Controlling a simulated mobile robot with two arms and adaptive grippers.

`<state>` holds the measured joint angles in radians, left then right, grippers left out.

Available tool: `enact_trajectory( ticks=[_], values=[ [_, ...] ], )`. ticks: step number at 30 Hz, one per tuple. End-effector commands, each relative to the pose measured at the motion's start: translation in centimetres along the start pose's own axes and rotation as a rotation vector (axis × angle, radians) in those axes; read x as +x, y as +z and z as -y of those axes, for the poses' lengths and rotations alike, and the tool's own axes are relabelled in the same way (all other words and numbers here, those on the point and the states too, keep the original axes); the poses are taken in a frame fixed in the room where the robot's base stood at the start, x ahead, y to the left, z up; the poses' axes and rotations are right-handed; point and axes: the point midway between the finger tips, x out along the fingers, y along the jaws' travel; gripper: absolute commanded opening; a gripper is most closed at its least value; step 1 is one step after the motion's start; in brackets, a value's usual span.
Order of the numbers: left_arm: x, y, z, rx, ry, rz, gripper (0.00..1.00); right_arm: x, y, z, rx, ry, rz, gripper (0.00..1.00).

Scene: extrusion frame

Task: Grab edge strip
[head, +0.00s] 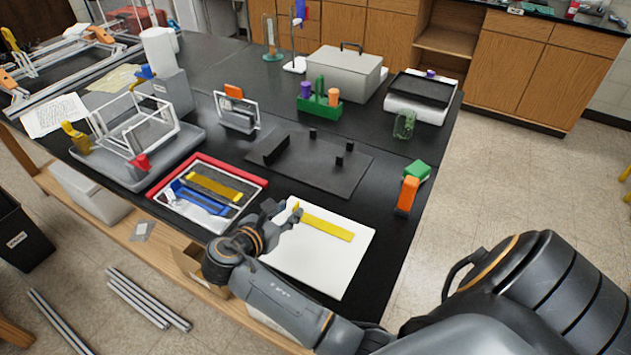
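A yellow edge strip (327,224) lies on a white board (322,262) near the front of the black table. My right gripper (287,212) is at the left end of this strip, its fingers beside or over that end. The view is too small to tell whether the fingers touch or grip it. A second yellow strip (214,187) lies in a red-edged tray (228,163) to the left, with a blue part (200,198) in front of it. My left gripper is not in view.
A dark fixture plate (318,172) with small upright blocks stands behind the white board. Orange (407,195) and green (418,172) blocks stand to the right. A grey tray with a wire-like frame (135,125) is at the left.

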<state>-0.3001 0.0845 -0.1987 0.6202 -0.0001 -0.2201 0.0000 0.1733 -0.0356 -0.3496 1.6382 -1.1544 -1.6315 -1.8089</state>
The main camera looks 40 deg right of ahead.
Motion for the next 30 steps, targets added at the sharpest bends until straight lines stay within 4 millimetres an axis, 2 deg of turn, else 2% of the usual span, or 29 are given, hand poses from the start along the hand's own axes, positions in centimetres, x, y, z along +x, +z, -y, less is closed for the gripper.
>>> enact_trajectory(
  ticks=[10, 19, 20, 24, 30],
  values=[
    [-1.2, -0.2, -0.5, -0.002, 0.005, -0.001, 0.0, 4.5, -0.3, -0.3, -0.001, 0.0, 0.001, 0.32],
    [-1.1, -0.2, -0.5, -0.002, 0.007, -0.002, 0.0, 5.2, -0.5, -0.3, 0.001, 0.001, -0.001, 0.32],
    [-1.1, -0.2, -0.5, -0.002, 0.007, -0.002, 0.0, 5.2, -0.5, -0.3, 0.001, 0.001, -0.001, 0.3],
    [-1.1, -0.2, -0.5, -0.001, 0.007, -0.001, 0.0, 5.1, -0.5, -0.3, 0.001, 0.001, -0.001, 0.01],
    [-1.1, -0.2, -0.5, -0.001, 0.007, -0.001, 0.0, 5.1, -0.5, -0.3, 0.001, 0.001, -0.001, 0.0]
  ],
)
